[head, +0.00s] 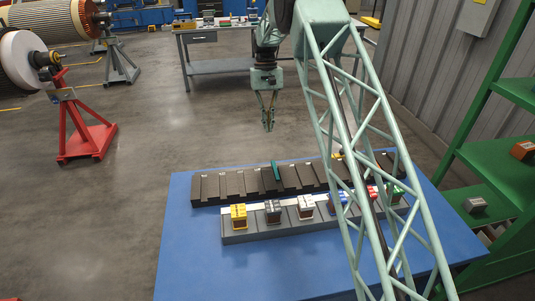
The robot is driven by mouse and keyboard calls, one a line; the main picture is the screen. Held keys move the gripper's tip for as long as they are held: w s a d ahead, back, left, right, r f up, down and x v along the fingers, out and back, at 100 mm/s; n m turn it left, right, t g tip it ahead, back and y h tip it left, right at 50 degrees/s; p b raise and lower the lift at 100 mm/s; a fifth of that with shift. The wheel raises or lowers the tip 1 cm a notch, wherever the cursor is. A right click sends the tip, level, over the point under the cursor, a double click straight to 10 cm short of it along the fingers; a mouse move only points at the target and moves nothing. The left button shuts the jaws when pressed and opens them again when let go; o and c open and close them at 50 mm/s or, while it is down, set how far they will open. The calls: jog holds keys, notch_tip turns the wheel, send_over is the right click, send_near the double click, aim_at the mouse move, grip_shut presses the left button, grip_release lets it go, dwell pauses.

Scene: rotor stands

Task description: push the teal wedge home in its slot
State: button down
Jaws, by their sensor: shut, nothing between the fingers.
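The teal wedge (276,170) stands in a slot of the long dark slotted block (232,185) on the blue table. It looks slightly tilted and its upper part sticks up above the block's top. My gripper (268,128) hangs above and behind the block, a little left of the wedge and apart from it. Its fingers point down and are shut with nothing between them. How deep the wedge sits in its slot is hidden.
A grey rack (262,231) in front holds several coloured blocks, including a yellow one (239,217). A small yellow piece (337,156) lies on the dark block further right. My lattice arm crosses the right side. The blue table (190,245) is clear at front left.

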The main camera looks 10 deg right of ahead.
aim_at(272, 162)
jog(key=shift+f, duration=0.15)
dwell(0.3)
jog(key=s+f, duration=0.1)
jog(key=f, duration=0.2)
jog(key=s+f, duration=0.2)
jog(key=f, duration=0.1)
jog(key=s+f, duration=0.2)
jog(key=f, duration=0.1)
jog(key=shift+a+f, duration=0.1)
jog(key=shift+a, duration=0.05)
jog(key=shift+s+f, duration=0.1)
jog(key=shift+s, duration=0.6)
jog(key=shift+s+a, duration=0.1)
jog(key=shift+s, duration=1.1)
jog(key=shift+w, duration=0.15)
